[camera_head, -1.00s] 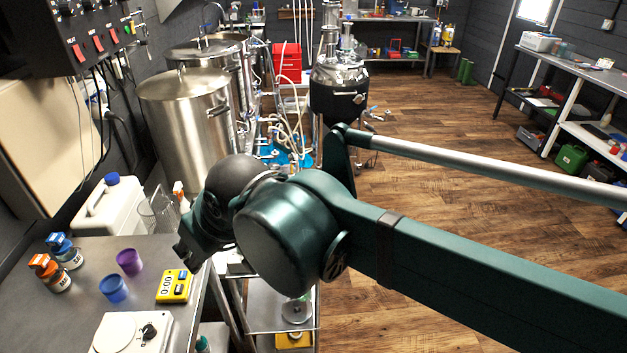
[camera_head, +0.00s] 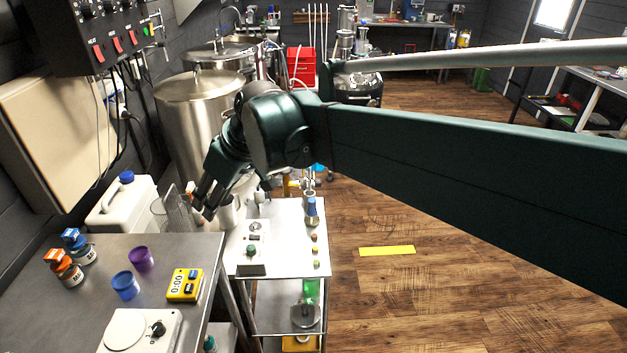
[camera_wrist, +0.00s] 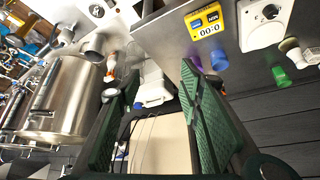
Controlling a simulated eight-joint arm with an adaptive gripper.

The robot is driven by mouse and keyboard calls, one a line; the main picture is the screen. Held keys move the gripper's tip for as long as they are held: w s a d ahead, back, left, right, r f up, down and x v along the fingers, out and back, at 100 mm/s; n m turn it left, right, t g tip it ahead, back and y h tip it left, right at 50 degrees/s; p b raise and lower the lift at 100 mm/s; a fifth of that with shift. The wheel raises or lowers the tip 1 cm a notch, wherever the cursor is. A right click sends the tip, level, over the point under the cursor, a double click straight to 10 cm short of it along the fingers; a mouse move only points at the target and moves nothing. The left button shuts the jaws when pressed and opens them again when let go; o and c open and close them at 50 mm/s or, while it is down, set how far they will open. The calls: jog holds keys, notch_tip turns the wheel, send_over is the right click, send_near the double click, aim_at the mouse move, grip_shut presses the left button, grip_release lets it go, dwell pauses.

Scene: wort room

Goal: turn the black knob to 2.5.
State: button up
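A white device (camera_head: 122,334) with a round plate stands on the metal bench at lower left. It carries a black knob (camera_head: 158,328) on its right side; the knob also shows in the wrist view (camera_wrist: 270,11). The knob settings are too small to read. My gripper (camera_head: 205,207) is above and behind the bench's far right corner, apart from both devices. In the wrist view its two green-padded fingers (camera_wrist: 152,115) are wide apart with nothing gripped.
The bench (camera_head: 205,248) holds a yellow timer (camera_head: 185,285), a blue cup (camera_head: 126,285), a purple cup (camera_head: 141,259) and labelled bottles. A white jug (camera_head: 125,205) and steel tanks (camera_head: 195,110) stand behind.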

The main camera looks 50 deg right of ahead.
jog(key=w+d+n+t+y, duration=0.15)
jog(key=w+d, duration=0.25)
jog(key=d, duration=0.5)
jog(key=w+d+n+y, duration=0.15)
jog(key=w+d, duration=0.25)
jog(key=d, duration=0.6)
jog(key=w+d+n+t, duration=0.1)
jog(key=w+d+n, duration=0.3)
jog(key=d, duration=0.5)
jog(key=s+d+f+n+t, duration=0.1)
jog(key=s+d+t, duration=0.1)
jog(key=d, duration=0.8)
jog(key=s+d+f+n+t+y, duration=0.1)
jog(key=s+d+n, duration=0.1)
jog(key=d, duration=0.7)
jog(key=s+d+f+n+t, duration=0.1)
jog(key=s+d+t, duration=0.15)
jog(key=d, duration=0.75)
notch_tip(320, 180, down, 27)
jog(key=shift+s+f+g, duration=0.15)
jog(key=shift+s+g, duration=0.1)
jog(key=shift+g, duration=0.05)
jog(key=shift+d, duration=0.1)
jog(key=b+x, duration=0.1)
jog(key=x, duration=0.6)
jog(key=shift+w+b, duration=0.35)
jog(key=shift+b, duration=0.05)
jog(key=shift+c, duration=0.7)
